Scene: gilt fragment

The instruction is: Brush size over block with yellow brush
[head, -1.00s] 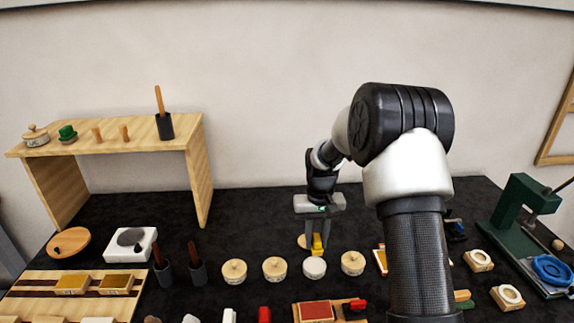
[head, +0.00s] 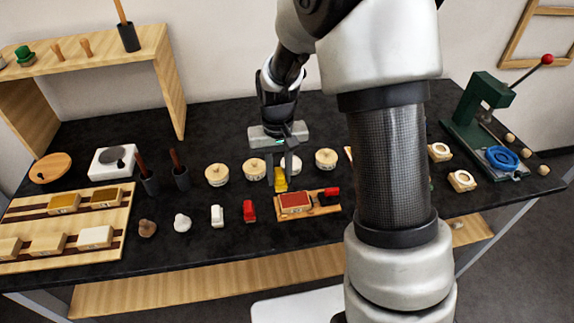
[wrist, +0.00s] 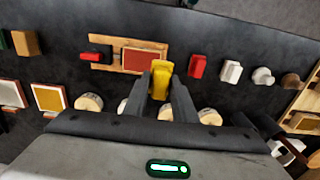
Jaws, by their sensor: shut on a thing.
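My gripper (head: 281,166) is shut on the yellow brush (head: 280,180), which points down between its fingers. In the wrist view the yellow brush (wrist: 160,76) stands out past the fingertips, close to the red-topped block (wrist: 140,59). In the head view the block (head: 295,202) lies on a small wooden board (head: 318,208), just in front of the brush. A red clamp-like piece (head: 332,191) sits at the board's right end. I cannot tell whether the brush touches the block.
Round lidded pots (head: 217,175) stand in a row behind the block, partly hidden by my gripper. A red piece (head: 249,211) and a white piece (head: 217,216) stand to the left. A wooden tray (head: 25,215) with blocks is far left. A green press (head: 485,105) stands right.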

